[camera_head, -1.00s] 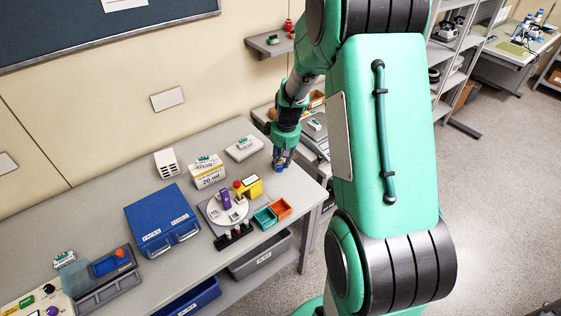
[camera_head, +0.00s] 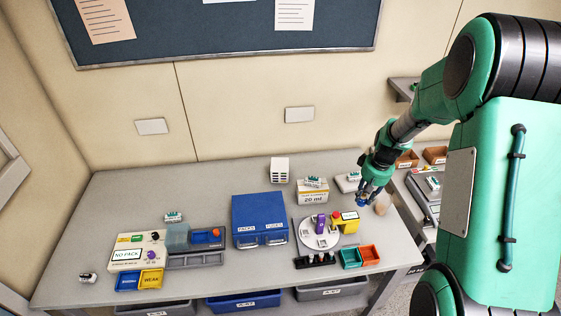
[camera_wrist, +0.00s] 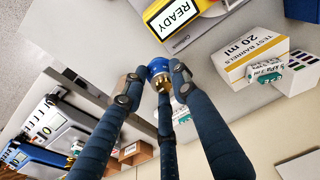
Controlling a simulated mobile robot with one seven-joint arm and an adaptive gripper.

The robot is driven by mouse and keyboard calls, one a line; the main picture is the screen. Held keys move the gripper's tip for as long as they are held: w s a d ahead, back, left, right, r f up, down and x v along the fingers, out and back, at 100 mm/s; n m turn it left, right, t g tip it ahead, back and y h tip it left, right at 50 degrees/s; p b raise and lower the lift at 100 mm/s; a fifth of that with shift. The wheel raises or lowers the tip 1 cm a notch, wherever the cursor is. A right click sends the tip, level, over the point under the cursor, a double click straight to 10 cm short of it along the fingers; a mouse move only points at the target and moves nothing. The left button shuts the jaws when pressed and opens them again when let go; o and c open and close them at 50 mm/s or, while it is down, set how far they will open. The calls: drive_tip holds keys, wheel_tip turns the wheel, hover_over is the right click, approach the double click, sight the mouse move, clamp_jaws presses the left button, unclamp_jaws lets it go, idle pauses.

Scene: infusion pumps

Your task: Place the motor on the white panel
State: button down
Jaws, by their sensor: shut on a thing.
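The motor (camera_wrist: 159,70), a small blue part with a brass-coloured end, is held between the dark fingers of my gripper (camera_wrist: 153,88). In the head view, my gripper (camera_head: 364,194) is above the right end of the bench, beside the yellow unit; the motor shows there only as a small blue spot. A white panel (camera_head: 124,266) with a "NO PACK" display, a purple knob and coloured bins stands at the bench's left end, far from my gripper. A round white plate (camera_head: 306,238) with small parts on it is nearer; I cannot tell which the task means.
A blue case (camera_head: 260,212) stands mid-bench. A white "20 ml" box (camera_head: 312,197) and a yellow "READY" unit (camera_head: 348,223) stand near my gripper. Teal (camera_head: 350,259) and orange (camera_head: 369,256) bins sit at the front right. The back left of the bench (camera_head: 130,190) is clear.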

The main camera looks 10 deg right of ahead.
drive_tip(key=w+a+r+p, duration=0.1)
drive_tip(key=w+a+p, duration=0.4)
drive_tip(key=a, duration=0.8)
drive_tip(key=w+a+m+p, duration=0.1)
drive_tip(key=w+a+p, duration=0.5)
drive_tip(key=a, duration=0.7)
drive_tip(key=shift+w+a+r, duration=0.2)
drive_tip(key=shift+w+r, duration=0.2)
drive_tip(key=shift+w, duration=0.3)
drive_tip(key=shift+w, duration=0.15)
drive_tip(key=p, duration=0.2)
hover_over(281, 168)
drive_tip(key=shift+s+f, duration=0.3)
drive_tip(key=shift+f, duration=0.35)
drive_tip(key=shift+w, duration=0.1)
drive_tip(key=shift+f, duration=0.15)
drive_tip(key=shift+f+p, duration=0.65)
drive_tip(key=shift+f, duration=1)
drive_tip(key=shift+f, duration=0.2)
